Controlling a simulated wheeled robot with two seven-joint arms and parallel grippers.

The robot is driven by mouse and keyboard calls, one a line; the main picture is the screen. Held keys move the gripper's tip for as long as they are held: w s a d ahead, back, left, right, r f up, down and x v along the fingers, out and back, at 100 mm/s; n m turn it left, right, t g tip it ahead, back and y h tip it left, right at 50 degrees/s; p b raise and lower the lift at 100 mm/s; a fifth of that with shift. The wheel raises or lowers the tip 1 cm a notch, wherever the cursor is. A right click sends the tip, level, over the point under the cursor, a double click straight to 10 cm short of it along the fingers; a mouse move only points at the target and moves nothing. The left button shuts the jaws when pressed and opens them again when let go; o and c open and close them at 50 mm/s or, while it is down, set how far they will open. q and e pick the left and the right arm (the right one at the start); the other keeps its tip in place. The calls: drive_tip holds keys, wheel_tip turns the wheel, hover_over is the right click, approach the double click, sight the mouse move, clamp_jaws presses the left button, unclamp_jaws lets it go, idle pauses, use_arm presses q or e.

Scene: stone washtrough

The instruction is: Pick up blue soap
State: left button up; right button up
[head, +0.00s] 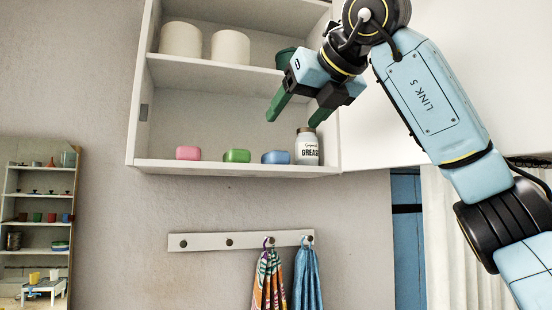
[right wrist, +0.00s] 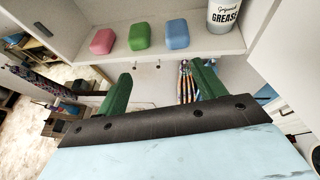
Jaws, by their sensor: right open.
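The blue soap (head: 275,157) lies on the bottom shelf of the open white wall cabinet, between the green soap (head: 236,156) and a grease jar (head: 307,147). It also shows in the right wrist view (right wrist: 177,34), ahead of the fingers. My right gripper (head: 294,116) is open and empty, with green fingers. In the head view it appears above the blue soap and the jar, apart from the soap. In the right wrist view its fingertips (right wrist: 160,72) are apart, with nothing between them. My left gripper is out of view.
A pink soap (head: 188,153) stands left of the green one. The middle shelf (head: 200,70) above holds two cream-colored containers and a dark green item. Below the cabinet, a hook rail (head: 200,241) holds two hanging towels. The cabinet's right side wall (head: 334,140) is close to the jar.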

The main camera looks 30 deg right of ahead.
drive_tip(key=s+d+r, duration=0.1)
drive_tip(key=d, duration=0.1)
drive_tip(key=m+h+p, duration=0.1)
drive_tip(key=p, duration=0.1)
approach(274, 158)
drive_tip(key=w+d, duration=0.2)
drive_tip(key=w, duration=0.1)
drive_tip(key=x, duration=0.2)
drive_tip(key=p+x, duration=0.1)
drive_tip(key=x, duration=0.2)
drive_tip(key=shift+w+d+r, duration=0.15)
drive_tip(key=shift+d+r, duration=0.05)
drive_tip(key=shift+c, duration=0.7)
drive_tip(key=c, duration=1)
